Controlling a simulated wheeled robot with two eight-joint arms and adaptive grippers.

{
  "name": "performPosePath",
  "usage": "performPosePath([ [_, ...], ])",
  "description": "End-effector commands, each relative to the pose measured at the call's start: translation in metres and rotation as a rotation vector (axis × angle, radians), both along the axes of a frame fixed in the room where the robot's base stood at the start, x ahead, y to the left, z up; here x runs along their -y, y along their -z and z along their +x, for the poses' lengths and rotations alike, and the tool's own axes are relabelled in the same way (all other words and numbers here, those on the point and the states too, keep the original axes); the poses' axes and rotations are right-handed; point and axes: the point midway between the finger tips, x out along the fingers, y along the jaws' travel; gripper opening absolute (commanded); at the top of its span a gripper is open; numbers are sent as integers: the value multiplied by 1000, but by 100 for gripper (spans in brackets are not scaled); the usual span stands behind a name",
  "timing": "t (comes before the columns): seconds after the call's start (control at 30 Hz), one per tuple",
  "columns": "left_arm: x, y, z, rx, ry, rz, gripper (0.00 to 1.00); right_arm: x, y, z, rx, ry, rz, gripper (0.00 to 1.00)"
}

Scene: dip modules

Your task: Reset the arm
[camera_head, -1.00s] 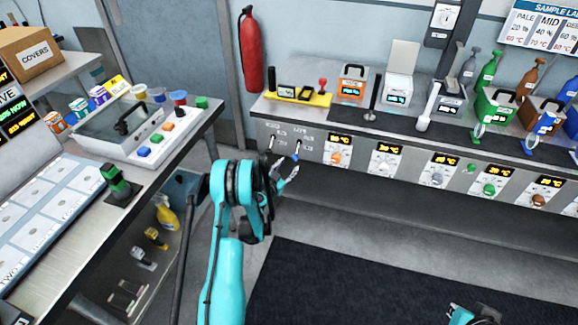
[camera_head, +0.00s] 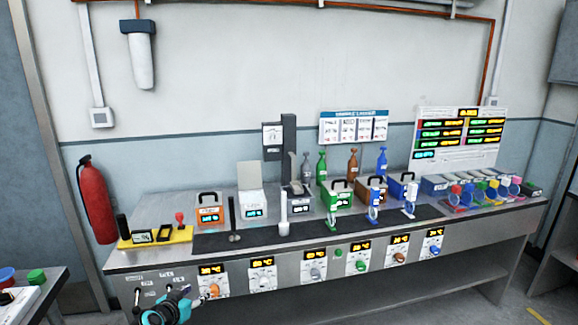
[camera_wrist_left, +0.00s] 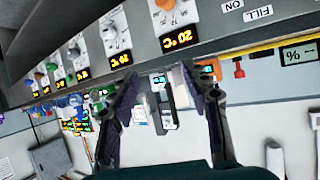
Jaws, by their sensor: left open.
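My left gripper (camera_head: 184,294) is at the bottom left of the head view, in front of the bench's control panel (camera_head: 130,291). Only part of my teal arm shows there. In the left wrist view the two dark fingers of this gripper (camera_wrist_left: 158,85) stand apart, with no object held between them. That view is turned over, with the panel's knobs and displays along its top. My right gripper is not in view.
A long bench (camera_head: 160,212) carries boxes, bottles and a yellow tray (camera_head: 155,239). Knobs and displays line its front. A red fire extinguisher (camera_head: 97,200) hangs at left. A side table's corner (camera_head: 50,290) shows at lower left. A wall board (camera_head: 460,140) stands at right.

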Motion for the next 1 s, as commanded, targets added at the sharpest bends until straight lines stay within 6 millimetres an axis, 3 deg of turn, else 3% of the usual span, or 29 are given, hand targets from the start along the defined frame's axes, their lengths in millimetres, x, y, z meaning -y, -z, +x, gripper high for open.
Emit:
performPosePath([
  [0.03, 17, -14, -15, -31, 10, -6, 47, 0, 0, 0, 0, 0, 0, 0],
  [0.2, 61, -45, -71, -147, 20, -26, 47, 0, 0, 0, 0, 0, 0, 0],
  [0.43, 103, -64, -166, -298, -10, -31, 47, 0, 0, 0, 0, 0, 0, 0],
  [0.7, 120, -53, -279, -440, -97, -10, 47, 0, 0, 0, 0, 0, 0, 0],
  [0.83, 118, -44, -314, -477, -140, 3, 47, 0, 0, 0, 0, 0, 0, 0],
  [1.0, 115, -37, -335, -497, -172, 11, 47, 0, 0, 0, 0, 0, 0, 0],
])
